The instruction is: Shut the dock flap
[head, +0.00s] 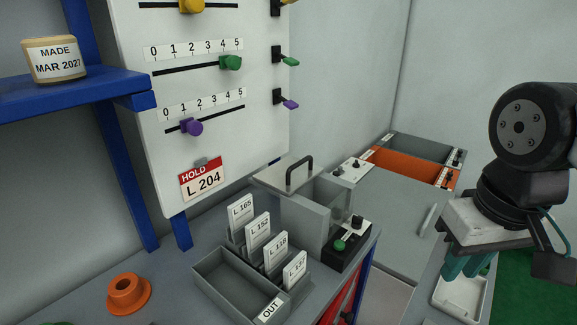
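No part in the head view is labelled as the dock flap, so I cannot tell for certain which one it is. A grey lid with a black arched handle (299,172) sits over a grey box (304,224) on the bench. A wide flat grey panel (385,225) with a pale bar handle (427,220) lies to the right of that box. My gripper (468,266) is at the right, pointing down, with teal fingers partly hidden by its own body. It is away from both the lid and the panel, above a white tray (447,306). Its finger gap is unclear.
A black control box with a green button (345,246) stands beside the grey box. A card rack and the OUT tray (212,279) are in front. An orange ring (129,293) lies at left. Orange (405,163) and grey bins are behind. A blue shelf (75,103) juts out upper left.

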